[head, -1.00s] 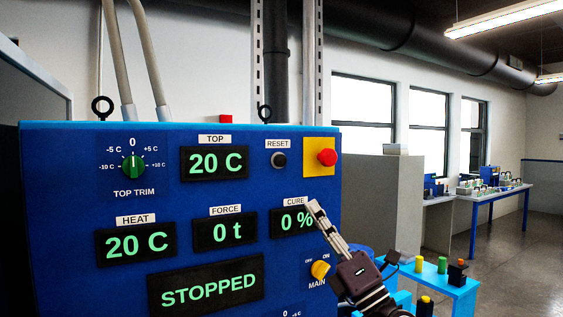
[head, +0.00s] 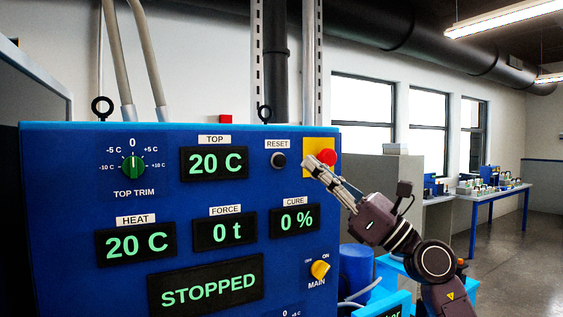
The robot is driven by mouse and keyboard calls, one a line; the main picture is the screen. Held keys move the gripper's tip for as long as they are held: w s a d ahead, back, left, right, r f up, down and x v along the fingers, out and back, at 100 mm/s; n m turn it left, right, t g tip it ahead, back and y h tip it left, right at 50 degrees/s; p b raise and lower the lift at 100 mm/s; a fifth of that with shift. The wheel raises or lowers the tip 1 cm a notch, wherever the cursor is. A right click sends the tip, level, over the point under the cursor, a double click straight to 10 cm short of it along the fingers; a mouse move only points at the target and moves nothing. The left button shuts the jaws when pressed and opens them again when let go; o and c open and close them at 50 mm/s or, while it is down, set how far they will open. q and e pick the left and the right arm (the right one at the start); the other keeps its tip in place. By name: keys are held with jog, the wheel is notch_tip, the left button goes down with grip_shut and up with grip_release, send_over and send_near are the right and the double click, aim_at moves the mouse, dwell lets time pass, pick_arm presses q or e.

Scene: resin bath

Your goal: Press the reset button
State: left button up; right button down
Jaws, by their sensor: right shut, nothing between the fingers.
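The reset button (head: 279,160) is a small dark round button under the RESET label on the blue control panel (head: 60,200). It is in plain view. My right gripper (head: 311,163) is shut and empty. Its fingertips are to the right of the reset button, at nearly the same height in the picture, and overlap the yellow plate of the red stop button. I cannot tell how far the tips are from the panel. My left gripper is out of view.
The red stop button (head: 327,157) on its yellow plate (head: 312,146) is right beside my fingertips. A yellow MAIN switch (head: 320,269) sits below. The STOPPED display (head: 208,290) is lit. A blue bench (head: 504,197) stands far back right.

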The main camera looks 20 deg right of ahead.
aim_at(279, 161)
jog(key=shift+w+a, duration=0.2)
jog(key=shift+w, duration=1.9)
jog(key=shift+w+a, duration=0.15)
jog(key=shift+w, duration=1.95)
jog(key=shift+w, duration=0.4)
jog(key=shift+w+b, duration=0.3)
jog(key=shift+w, duration=0.25)
jog(key=shift+s, duration=0.95)
